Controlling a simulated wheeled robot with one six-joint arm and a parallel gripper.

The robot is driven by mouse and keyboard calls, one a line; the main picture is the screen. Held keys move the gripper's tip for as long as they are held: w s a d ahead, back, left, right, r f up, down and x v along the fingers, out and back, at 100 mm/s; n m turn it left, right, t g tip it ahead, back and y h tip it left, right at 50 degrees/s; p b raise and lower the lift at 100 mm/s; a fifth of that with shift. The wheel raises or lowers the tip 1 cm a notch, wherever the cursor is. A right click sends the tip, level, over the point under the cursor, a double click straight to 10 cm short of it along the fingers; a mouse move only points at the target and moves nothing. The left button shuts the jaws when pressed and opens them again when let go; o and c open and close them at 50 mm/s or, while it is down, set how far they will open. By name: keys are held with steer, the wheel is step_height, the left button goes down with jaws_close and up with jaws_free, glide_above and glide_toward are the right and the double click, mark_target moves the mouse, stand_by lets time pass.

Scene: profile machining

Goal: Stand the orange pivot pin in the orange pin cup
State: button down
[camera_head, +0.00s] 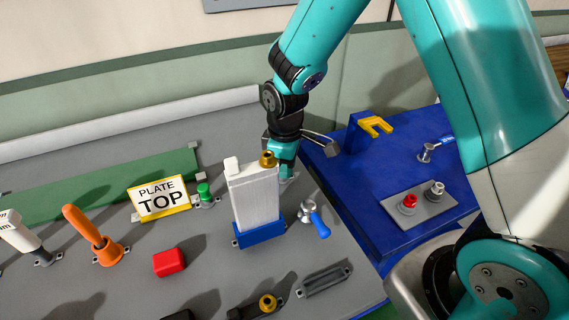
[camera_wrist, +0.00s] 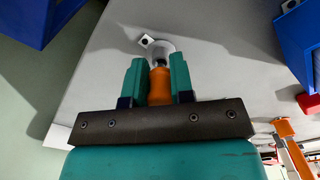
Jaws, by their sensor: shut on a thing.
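My gripper (camera_head: 286,171) is behind the white block in the head view, which partly hides its fingertips. In the wrist view, its teal fingers are shut on an orange pin (camera_wrist: 160,86) with a metallic end. That end is at or just above a pale round holder (camera_wrist: 164,47) with a screw tab; I cannot tell whether it is inside. In the head view, an orange cup-like base (camera_head: 108,253) stands at the left, well away from my gripper, with a tilted orange rod (camera_head: 82,222) in it.
The white block (camera_head: 255,197) stands in a blue base (camera_head: 260,235) beside my gripper. A red block (camera_head: 168,262), a green-topped part (camera_head: 204,192) and a blue-handled part (camera_head: 318,222) stand nearby. A blue table (camera_head: 375,220) adjoins at the right.

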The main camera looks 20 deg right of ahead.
steer(key=shift+f+b, duration=0.55)
steer(key=shift+f, duration=0.4)
stand_by(2.0)
steer(key=c, duration=0.9)
jaws_free()
step_height(320, 180, up, 18)
steer(key=shift+f, duration=0.25)
steer(key=s+d+f+m+t, duration=0.2)
steer(key=s+d+f+m, duration=0.3)
steer(key=s+d+m, duration=0.45)
steer(key=s+a+r+n+g+y, duration=0.2)
steer(key=s+a+r+n+y, duration=0.2)
steer(key=s+a, duration=0.8)
step_height(320, 180, up, 4)
steer(key=a+n, duration=0.2)
steer(key=shift+a, duration=0.4)
